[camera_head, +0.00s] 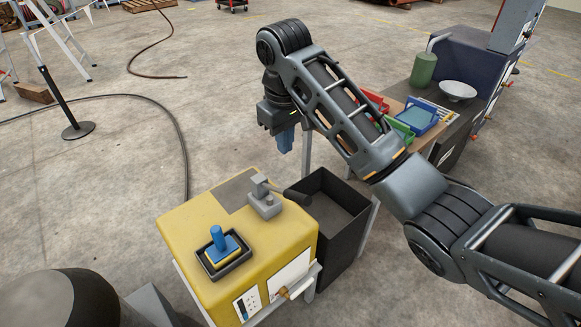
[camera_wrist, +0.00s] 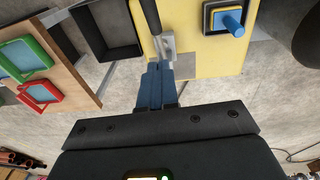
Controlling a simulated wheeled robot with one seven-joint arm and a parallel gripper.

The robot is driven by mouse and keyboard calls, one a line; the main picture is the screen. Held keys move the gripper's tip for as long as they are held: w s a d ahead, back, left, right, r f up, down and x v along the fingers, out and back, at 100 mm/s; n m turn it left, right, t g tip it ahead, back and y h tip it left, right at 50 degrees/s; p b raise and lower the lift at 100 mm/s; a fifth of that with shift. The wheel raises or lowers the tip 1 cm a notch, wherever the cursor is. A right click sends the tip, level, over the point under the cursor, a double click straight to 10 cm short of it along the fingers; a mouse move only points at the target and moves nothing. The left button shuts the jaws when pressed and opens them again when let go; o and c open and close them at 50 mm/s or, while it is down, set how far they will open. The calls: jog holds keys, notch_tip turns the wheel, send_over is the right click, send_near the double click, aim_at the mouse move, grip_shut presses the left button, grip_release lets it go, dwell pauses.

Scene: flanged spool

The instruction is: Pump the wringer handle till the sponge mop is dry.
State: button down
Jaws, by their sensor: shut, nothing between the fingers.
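The wringer is a grey bracket (camera_head: 264,203) on the yellow worktop, with a dark handle (camera_head: 296,197) sticking out to the right over the black bin. In the wrist view the handle (camera_wrist: 151,16) rises from the grey bracket (camera_wrist: 164,43). A blue block with an upright blue grip (camera_head: 217,238), apparently the sponge mop, sits on a yellow layer in a black tray; it also shows in the wrist view (camera_wrist: 232,22). Whether it is wet cannot be told. My gripper (camera_head: 283,150) is shut and empty, pointing down above and behind the handle, apart from it. Its blue fingers (camera_wrist: 155,72) appear together.
An open black bin (camera_head: 335,205) adjoins the yellow worktop (camera_head: 185,225) on the right. A bench with red, green and blue trays (camera_head: 418,116), a green cylinder (camera_head: 423,69) and a white bowl (camera_head: 458,91) stands beyond my arm.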

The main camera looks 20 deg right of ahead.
jog(key=b, duration=0.4)
send_over(292, 193)
jog(key=a, duration=0.1)
notch_tip(292, 193, down, 10)
jog(key=shift+d+f, duration=0.25)
jog(key=shift+f, duration=0.65)
jog(key=shift+s+d+f+p, duration=0.15)
jog(key=shift+s+f+p, duration=0.15)
jog(key=shift+f, duration=0.4)
